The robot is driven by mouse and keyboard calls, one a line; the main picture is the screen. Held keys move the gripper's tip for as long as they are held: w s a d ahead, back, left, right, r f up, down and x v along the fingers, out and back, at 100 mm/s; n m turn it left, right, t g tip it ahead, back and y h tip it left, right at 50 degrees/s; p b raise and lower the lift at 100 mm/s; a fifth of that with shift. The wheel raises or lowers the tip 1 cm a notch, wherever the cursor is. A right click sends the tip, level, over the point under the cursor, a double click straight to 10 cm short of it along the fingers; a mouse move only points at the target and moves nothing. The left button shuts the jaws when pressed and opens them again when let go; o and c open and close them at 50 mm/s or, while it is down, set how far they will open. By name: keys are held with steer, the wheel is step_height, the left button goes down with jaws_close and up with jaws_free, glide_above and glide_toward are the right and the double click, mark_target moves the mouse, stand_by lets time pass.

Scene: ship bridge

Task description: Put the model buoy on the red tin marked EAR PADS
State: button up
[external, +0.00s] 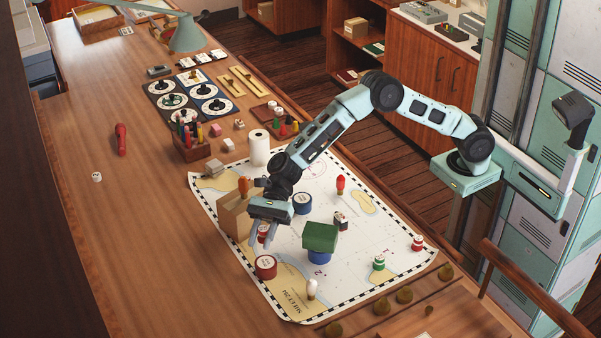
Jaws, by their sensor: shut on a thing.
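My gripper (263,240) points down over the chart and is shut on a small red-and-white thing (263,231), which looks like the model buoy. The fingers partly hide it. A round red tin (265,267) with a pale label on its lid stands on the chart just below the gripper in the picture. Its lettering is too small to read. The held thing looks above and slightly behind the tin; I cannot tell the exact gap.
A cardboard box (235,219) stands close left of the gripper. Another blue tin (302,204) is behind. A white bulb-topped piece (312,289) and a green-and-white piece (379,263) stand nearer the front.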

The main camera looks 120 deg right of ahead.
mark_target(263, 267)
step_height(263, 267, down, 9)
steer(key=shift+r+p, duration=0.2)
steer(key=shift+p, duration=0.45)
steer(key=shift+f, duration=0.2)
steer(key=o, duration=0.9)
steer(key=shift+o, duration=0.2)
steer(key=shift+r, duration=0.15)
